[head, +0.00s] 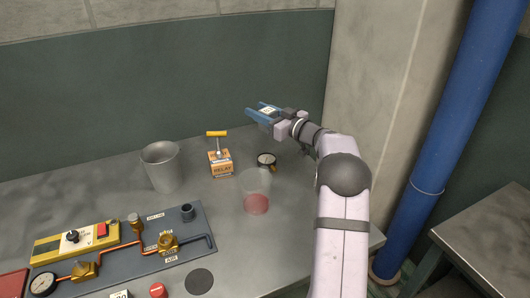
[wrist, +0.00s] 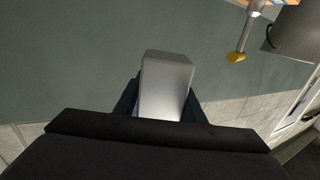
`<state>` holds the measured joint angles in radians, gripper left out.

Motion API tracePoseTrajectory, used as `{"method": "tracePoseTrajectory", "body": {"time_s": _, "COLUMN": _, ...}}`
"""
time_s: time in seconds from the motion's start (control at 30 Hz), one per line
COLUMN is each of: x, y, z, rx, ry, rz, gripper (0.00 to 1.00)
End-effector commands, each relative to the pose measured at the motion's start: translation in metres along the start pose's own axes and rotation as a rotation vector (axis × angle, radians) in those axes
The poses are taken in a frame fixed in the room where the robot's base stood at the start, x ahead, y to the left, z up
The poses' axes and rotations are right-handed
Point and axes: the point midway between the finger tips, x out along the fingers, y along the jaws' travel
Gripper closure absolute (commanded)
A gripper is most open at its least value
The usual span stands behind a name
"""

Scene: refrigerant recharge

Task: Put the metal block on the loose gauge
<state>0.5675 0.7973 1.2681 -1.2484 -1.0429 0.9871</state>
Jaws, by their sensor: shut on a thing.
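My gripper (head: 262,112) is raised above the back of the table, its blue fingers pointing to the left. It is shut on the metal block (wrist: 167,88), a plain grey block that stands out between the fingers in the wrist view. In the head view the fingers mostly hide the block. The loose gauge (head: 266,160), small and round with a dark rim, sits on the table below and apart from my gripper. The wrist view does not show the gauge.
A clear cup with red contents (head: 256,202) stands just in front of the gauge. The orange relay box (head: 221,165) with a yellow T-handle is to its left, then a grey metal cup (head: 162,167). A piped panel (head: 200,247) fills the front left. A wall stands behind.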

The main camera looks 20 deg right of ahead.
Motion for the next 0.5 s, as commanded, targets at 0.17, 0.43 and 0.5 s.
{"method": "tracePoseTrajectory", "body": {"time_s": 0.17, "x": 0.0, "y": 0.0, "z": 0.021, "rx": 0.001, "ry": 0.003, "rz": 0.0, "gripper": 1.0}}
{"method": "tracePoseTrajectory", "body": {"time_s": 0.43, "x": 0.0, "y": 0.0, "z": 0.05, "rx": -0.001, "ry": 0.005, "rz": -0.001, "gripper": 1.0}}
{"method": "tracePoseTrajectory", "body": {"time_s": 0.5, "x": 0.0, "y": 0.0, "z": 0.053, "rx": -0.002, "ry": 0.006, "rz": 0.0, "gripper": 1.0}}
